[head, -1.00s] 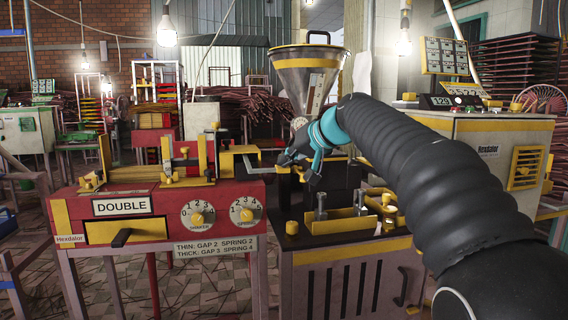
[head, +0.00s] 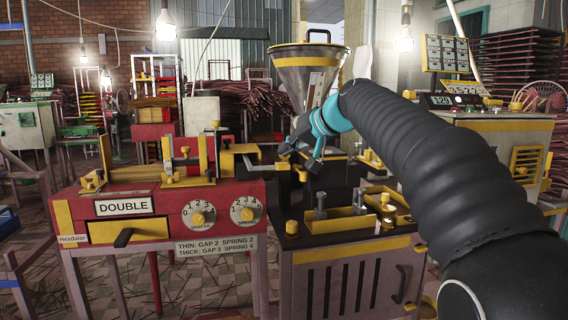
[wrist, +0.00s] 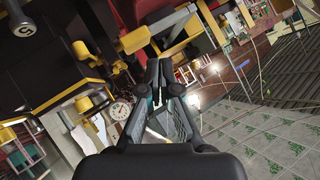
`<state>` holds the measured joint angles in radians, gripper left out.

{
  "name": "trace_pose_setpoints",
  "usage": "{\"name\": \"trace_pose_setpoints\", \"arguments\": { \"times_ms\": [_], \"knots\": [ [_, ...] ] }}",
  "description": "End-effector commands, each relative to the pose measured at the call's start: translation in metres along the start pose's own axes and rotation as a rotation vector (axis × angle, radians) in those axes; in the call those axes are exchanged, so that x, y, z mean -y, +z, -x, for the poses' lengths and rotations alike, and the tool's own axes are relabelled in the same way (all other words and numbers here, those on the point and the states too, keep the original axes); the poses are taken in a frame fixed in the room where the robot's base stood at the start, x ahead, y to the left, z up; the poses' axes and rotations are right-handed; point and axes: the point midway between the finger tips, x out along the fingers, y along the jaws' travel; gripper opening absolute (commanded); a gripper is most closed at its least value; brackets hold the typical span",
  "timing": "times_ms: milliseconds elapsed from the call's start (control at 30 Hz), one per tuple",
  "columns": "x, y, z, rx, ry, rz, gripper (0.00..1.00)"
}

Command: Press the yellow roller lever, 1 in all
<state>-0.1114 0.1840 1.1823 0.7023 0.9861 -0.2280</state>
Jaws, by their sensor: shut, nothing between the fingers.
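The red machine (head: 150,215) labelled DOUBLE has a yellow block with a pale grey bar (head: 262,168) at its upper right end. I cannot tell for certain whether this is the roller lever. My gripper (head: 285,150), dark with teal parts, is shut and empty, just right of and slightly above that bar. I cannot tell whether they touch. In the wrist view my gripper (wrist: 159,72) points up the picture with its fingertips together. A yellow-ended part (wrist: 134,40) with a light bar lies just beyond the tips.
A metal hopper (head: 308,68) stands behind my gripper. A dark-topped cabinet (head: 340,245) with yellow trim and upright bolts is below the arm. A console with a display (head: 452,99) stands at the right. Patterned floor shows below the red machine.

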Motion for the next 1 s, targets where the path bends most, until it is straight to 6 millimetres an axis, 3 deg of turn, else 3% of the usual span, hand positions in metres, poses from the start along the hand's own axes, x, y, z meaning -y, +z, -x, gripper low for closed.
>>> {"name": "trace_pose_setpoints", "arguments": {
  "times_ms": [400,1000],
  "knots": [
    [0.019,-0.020,0.026,-0.001,0.000,0.000,0.00],
    [0.020,-0.020,0.027,0.000,0.000,0.000,0.00]
  ]
}}
